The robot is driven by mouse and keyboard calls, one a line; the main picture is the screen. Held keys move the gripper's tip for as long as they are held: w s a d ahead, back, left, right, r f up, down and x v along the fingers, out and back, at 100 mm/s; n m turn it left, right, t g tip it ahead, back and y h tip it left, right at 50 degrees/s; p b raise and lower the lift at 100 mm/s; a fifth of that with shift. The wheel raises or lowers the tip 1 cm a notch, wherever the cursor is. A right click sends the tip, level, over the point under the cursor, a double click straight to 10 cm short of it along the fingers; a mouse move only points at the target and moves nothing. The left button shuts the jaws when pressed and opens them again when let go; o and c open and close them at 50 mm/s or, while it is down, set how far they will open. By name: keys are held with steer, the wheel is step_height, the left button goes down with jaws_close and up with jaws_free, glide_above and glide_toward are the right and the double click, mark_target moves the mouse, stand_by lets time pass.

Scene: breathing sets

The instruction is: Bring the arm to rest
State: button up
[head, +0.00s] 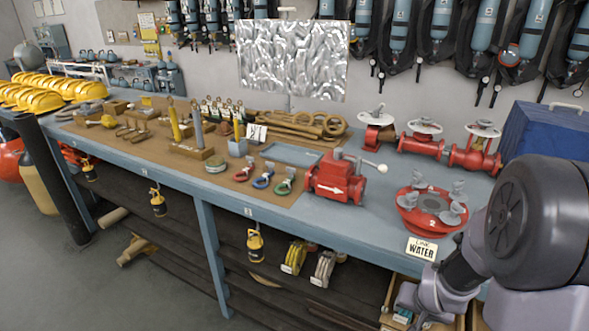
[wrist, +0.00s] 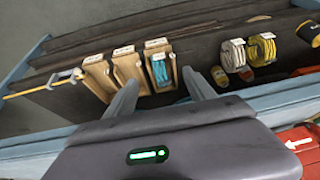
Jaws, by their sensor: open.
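My arm (head: 535,225) fills the lower right of the head view, in front of the bench. Its lower end hangs by the bench's front edge, partly cut off by the frame. In the wrist view my gripper (wrist: 159,80) has its two fingers spread apart with nothing held between them. Behind the fingertips are small wooden boxes (wrist: 130,70) on the lower shelf, one holding something teal. I cannot tell the distance between the fingers and the boxes.
The blue bench (head: 335,235) carries a red valve body (head: 337,180), a red flange with grey wing fittings (head: 432,210) and a blue case (head: 545,130). A WATER sign (head: 422,248) is at its front edge. The floor (head: 110,285) at left is partly clear.

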steer(key=s+a+r, duration=0.1)
steer(key=a+r, duration=0.6)
steer(key=r, duration=0.2)
steer(key=s+a+r+n+t+y, duration=0.1)
steer(key=s+a+r+y, duration=0.3)
steer(key=s+a+r, duration=0.9)
steer(key=s+a, duration=0.2)
steer(key=s, duration=0.1)
steer(key=shift+s+n, duration=0.15)
steer(key=shift+n, duration=0.15)
steer(key=shift+r, duration=0.15)
